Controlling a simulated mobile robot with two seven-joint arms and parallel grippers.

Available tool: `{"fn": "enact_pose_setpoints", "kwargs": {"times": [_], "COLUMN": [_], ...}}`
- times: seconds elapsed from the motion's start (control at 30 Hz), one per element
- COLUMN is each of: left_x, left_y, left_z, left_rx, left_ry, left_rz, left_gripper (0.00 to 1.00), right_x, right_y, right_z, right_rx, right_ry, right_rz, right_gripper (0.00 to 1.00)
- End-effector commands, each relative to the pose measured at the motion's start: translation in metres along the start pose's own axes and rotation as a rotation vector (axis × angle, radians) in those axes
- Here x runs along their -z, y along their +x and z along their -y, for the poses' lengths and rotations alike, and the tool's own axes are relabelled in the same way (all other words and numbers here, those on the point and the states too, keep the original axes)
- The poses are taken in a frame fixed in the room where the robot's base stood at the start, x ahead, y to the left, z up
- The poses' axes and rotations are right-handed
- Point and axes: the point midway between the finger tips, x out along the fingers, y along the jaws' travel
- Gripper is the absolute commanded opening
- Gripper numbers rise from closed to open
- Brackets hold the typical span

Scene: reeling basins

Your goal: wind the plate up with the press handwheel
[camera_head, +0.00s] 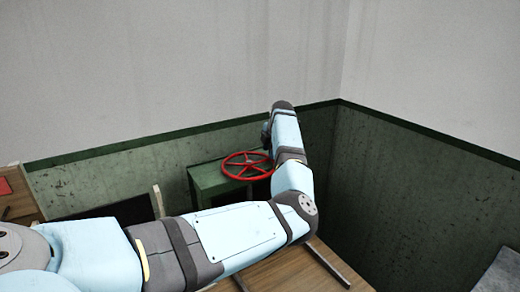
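The red handwheel (246,165) lies flat on top of the green press (208,182), near the middle of the head view. It has a round rim and several spokes. My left arm comes in from the left, bends at the right of the press and rises beside the wheel. The dark end of my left arm, with the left gripper (266,136), is at the wheel's right far side. The fingers are mostly hidden, so I cannot tell whether they touch the rim or are open. The plate is not visible. My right gripper is out of view.
A wooden surface (283,272) lies below my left arm. A wooden piece with a red item (5,186) stands at the left edge. Green-and-white walls meet in a corner behind the press. A grey surface (500,268) shows at the lower right.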

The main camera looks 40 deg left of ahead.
Motion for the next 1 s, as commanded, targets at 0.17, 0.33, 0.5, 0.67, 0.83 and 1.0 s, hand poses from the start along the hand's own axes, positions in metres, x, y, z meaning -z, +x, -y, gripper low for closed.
{"fn": "enact_pose_setpoints", "kwargs": {"times": [0.17, 0.33, 0.5, 0.67, 0.83, 1.0], "left_x": [0.003, 0.008, 0.013, 0.016, 0.017, 0.017], "left_y": [0.009, 0.014, 0.018, 0.019, 0.019, 0.018], "left_z": [-0.019, -0.034, -0.043, -0.048, -0.049, -0.050], "left_rx": [-0.001, -0.001, 0.000, -0.001, -0.002, -0.003], "left_ry": [-0.230, -0.433, -0.572, -0.635, -0.648, -0.647], "left_rz": [0.000, 0.000, 0.000, 0.001, 0.001, 0.000], "left_gripper": [0.34, 0.34, 0.34, 0.34, 0.34, 0.34], "right_x": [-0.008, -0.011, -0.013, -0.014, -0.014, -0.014], "right_y": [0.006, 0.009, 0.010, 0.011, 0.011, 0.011], "right_z": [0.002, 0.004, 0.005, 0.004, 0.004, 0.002], "right_rx": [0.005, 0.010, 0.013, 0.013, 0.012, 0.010], "right_ry": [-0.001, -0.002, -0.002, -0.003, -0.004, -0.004], "right_rz": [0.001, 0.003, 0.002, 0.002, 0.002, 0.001], "right_gripper": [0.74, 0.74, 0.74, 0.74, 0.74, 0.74]}}
